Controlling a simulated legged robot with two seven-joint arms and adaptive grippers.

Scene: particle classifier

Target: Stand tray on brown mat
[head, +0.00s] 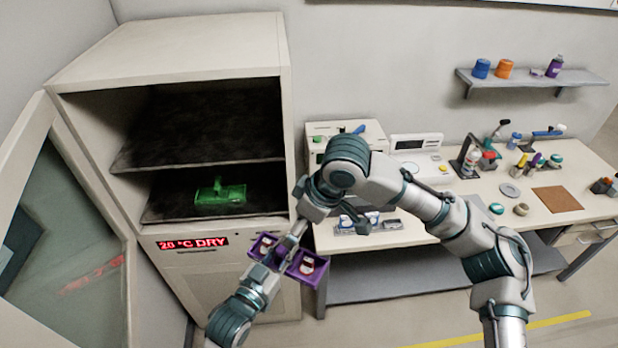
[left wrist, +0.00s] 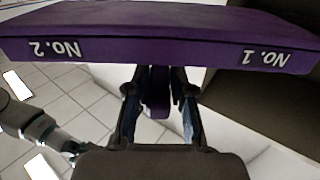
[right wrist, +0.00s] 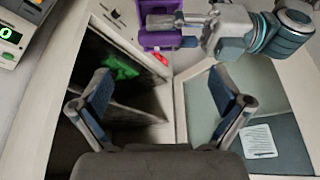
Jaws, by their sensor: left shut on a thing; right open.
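The purple tray (head: 317,277) hangs in the air in front of the oven's right side. It has two compartments, each with a small white-and-dark-red container (head: 308,264). My left gripper (head: 272,268) is shut on the tray's middle. In the left wrist view the tray's side (left wrist: 150,42) shows the labels No. 2 and No. 1, and the gripper (left wrist: 158,80) grips a middle tab below it. My right gripper (right wrist: 160,90) is open and empty, near the tray; the tray also shows at the top of the right wrist view (right wrist: 152,38). The brown mat (head: 557,199) lies bare on the table at right.
The drying oven (head: 270,232) stands at left with its door (head: 65,220) open; a green tray (head: 220,192) sits on its lower shelf. The white table (head: 400,235) carries instruments, dishes and a tool rack (head: 465,160). A round grey disc (head: 510,190) lies left of the mat. A wall shelf (head: 530,78) hangs above.

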